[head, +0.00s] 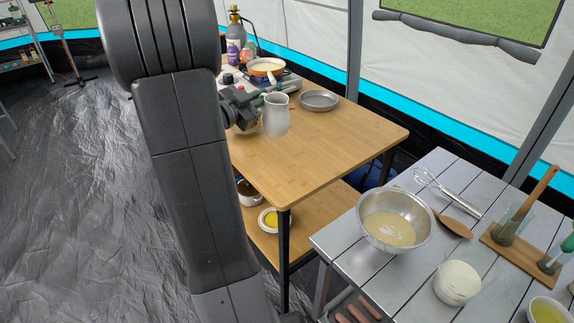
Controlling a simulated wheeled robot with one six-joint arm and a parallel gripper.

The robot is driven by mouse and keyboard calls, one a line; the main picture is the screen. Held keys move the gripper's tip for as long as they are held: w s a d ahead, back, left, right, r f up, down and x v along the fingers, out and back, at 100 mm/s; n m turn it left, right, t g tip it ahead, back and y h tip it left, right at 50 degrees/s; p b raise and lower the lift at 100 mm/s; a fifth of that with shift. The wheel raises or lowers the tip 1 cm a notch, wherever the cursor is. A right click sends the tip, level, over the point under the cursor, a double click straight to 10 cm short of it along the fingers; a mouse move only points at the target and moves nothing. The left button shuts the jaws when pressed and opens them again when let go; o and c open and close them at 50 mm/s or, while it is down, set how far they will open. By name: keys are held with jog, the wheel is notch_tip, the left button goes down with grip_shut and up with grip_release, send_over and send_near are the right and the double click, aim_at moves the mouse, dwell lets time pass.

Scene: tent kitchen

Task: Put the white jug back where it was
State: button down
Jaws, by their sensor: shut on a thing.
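The white jug (276,116) is upright over the left side of the wooden table (325,140). My gripper (259,99) reaches it from the left and is shut on it, near its upper part. My arm and the jug hide the fingertips in part. I cannot tell whether the jug's base touches the table top or hangs a little above it.
A grey round pan (319,100) lies right of the jug. An orange pan (267,67) sits on a stove behind, near a grey gas bottle (236,30). The table's front is clear. A slatted table (330,235) at right bears a metal bowl (394,219) and a whisk (447,193).

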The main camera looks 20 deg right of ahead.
jog(key=shift+d+r, duration=0.1)
jog(key=shift+d, duration=0.05)
jog(key=shift+f+b, duration=0.25)
jog(key=shift+b, duration=0.05)
notch_tip(320, 180, down, 9)
jog(key=shift+f+b, duration=0.15)
jog(key=shift+b, duration=0.95)
jog(key=c, duration=1.5)
grip_release()
jog(key=p+v, duration=0.1)
jog(key=v, duration=1.1)
